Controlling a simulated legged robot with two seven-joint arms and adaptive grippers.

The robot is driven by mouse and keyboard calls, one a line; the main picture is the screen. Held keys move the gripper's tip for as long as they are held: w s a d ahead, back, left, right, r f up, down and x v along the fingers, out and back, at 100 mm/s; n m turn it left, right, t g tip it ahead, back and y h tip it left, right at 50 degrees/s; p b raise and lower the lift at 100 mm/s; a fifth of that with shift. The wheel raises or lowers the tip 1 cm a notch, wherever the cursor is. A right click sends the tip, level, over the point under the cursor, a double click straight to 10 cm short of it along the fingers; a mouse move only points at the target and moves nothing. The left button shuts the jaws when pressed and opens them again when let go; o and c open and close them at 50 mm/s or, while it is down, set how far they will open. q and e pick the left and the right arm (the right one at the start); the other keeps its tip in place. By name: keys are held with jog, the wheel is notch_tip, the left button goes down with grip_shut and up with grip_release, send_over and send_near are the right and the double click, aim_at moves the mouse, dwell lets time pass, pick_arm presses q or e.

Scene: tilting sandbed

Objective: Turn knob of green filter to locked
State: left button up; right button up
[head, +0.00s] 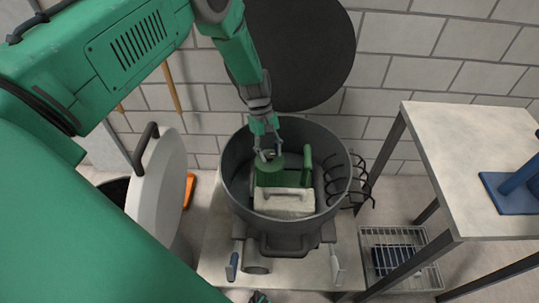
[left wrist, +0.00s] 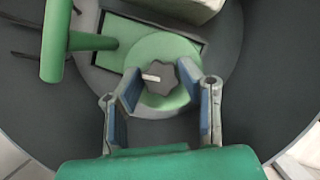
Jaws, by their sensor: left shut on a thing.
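The green filter (head: 266,177) sits inside a round grey vessel (head: 236,194). In the left wrist view the filter (left wrist: 170,48) has a round green body with a dark lobed knob (left wrist: 162,84) on top, bearing a short pale mark that points left. My left gripper (head: 267,155) reaches down into the vessel from above. In the left wrist view its two blue-padded fingers (left wrist: 160,86) stand on either side of the knob, and the gripper is shut on it. The arm partly hides the filter in the head view. My right gripper does not show clearly.
A pale block with a handle (head: 284,203) lies in front of the filter, and a green upright handle (head: 307,166) stands beside it. The vessel's wall surrounds the gripper. A large dark disc (head: 305,50) stands behind. A metal-topped table (head: 470,140) is at right.

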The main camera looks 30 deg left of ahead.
pick_arm(q)
jog(key=shift+f+m+g, duration=0.15)
jog(key=shift+m+g, duration=0.15)
jog(key=shift+m, duration=0.4)
jog(key=shift+b, duration=0.35)
jog(key=o, duration=1.1)
jog(key=shift+c, duration=0.2)
jog(key=shift+o, duration=0.2)
jog(key=shift+w, duration=0.15)
jog(key=v, duration=1.2)
jog(key=shift+w+d+f, duration=0.1)
